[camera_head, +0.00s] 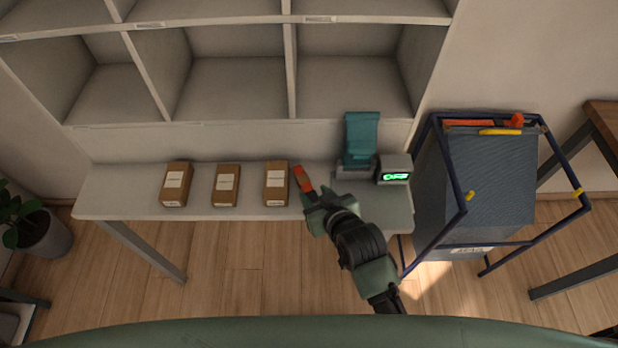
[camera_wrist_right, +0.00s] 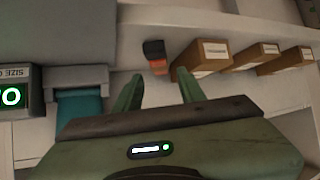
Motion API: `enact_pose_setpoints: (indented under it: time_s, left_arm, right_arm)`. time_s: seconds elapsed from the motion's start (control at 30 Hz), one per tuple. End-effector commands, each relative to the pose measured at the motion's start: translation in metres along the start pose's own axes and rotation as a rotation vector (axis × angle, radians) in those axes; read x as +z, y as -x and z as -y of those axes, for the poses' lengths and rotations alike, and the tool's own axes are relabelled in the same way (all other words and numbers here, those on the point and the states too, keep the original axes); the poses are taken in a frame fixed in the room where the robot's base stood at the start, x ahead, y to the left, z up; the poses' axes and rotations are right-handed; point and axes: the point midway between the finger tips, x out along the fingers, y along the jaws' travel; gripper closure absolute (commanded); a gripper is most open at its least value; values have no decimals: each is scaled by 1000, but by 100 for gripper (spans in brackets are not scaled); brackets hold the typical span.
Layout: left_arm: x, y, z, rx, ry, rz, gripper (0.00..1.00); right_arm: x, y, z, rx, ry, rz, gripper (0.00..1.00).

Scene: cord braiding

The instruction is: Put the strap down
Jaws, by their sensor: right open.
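A small orange-and-dark piece (camera_head: 302,178), which looks like the strap, lies on the light shelf top beside the rightmost brown box. It also shows in the right wrist view (camera_wrist_right: 155,57), just beyond my fingertips, with a gap between it and the fingers. My right gripper (camera_head: 309,190) is open, with nothing between its fingers (camera_wrist_right: 160,90). In the head view it hides part of the shelf top near the piece. My left gripper is in neither view.
Three brown labelled boxes (camera_head: 226,185) stand left of the piece. A teal sheet (camera_head: 361,135) on a grey stand and a green-lit display (camera_head: 395,176) are at right. A blue-framed cart (camera_head: 465,210) stands further right. Empty cubbies (camera_head: 235,88) rise behind.

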Motion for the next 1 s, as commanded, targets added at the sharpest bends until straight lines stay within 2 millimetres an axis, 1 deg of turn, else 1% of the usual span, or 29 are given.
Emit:
enact_pose_setpoints:
  time_s: [0.03,0.1,0.37,0.5,0.63,0.77,0.97,1.0]
  left_arm:
    - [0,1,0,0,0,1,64]
    - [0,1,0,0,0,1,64]
    - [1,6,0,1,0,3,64]
    - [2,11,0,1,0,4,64]
    - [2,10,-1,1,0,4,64]
    - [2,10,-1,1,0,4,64]
    - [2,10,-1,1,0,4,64]
    - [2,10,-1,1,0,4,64]
  right_arm:
    - [-3,-7,2,-3,3,-3,60]
    - [-2,-15,2,-3,3,-4,60]
    - [-4,-36,0,-2,3,-3,60]
    - [-5,-55,-2,-2,3,-3,60]
    - [-3,-70,-2,-2,3,-3,60]
    - [-2,-75,-2,-2,2,-2,60]
    - [-2,-75,-2,-2,2,-2,60]
    - [-2,-75,-2,-2,2,-2,71]
